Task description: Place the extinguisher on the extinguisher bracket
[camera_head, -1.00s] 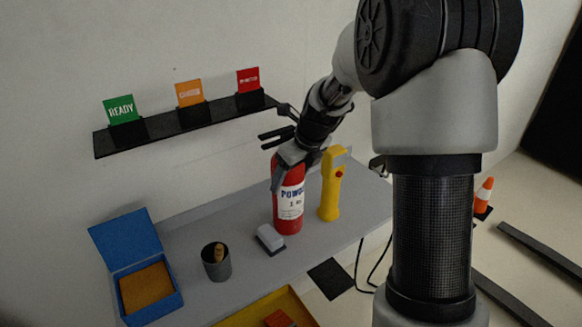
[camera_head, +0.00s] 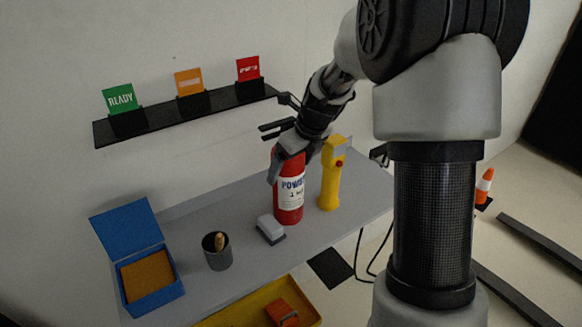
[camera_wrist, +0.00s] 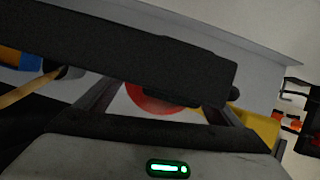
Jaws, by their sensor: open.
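The red extinguisher (camera_head: 288,203), with a white label, stands upright on the grey bench. My gripper (camera_head: 286,157) is open at the extinguisher's top, with one finger down its left side. In the wrist view a red part of the extinguisher (camera_wrist: 150,105) shows between the spread fingers of my gripper (camera_wrist: 157,106). A broad dark bar lies across that view and hides much of it; I cannot tell what it is. Black prongs (camera_head: 276,128) at the wall behind my gripper may be the extinguisher bracket; they are partly hidden by my arm.
A yellow handheld device (camera_head: 330,187) stands close right of the extinguisher. A white-and-dark block (camera_head: 270,229), a grey cup (camera_head: 217,255) and an open blue box (camera_head: 152,285) are to the left. A black shelf (camera_head: 160,122) with sign cards is above. A yellow tray (camera_head: 235,315) is in front.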

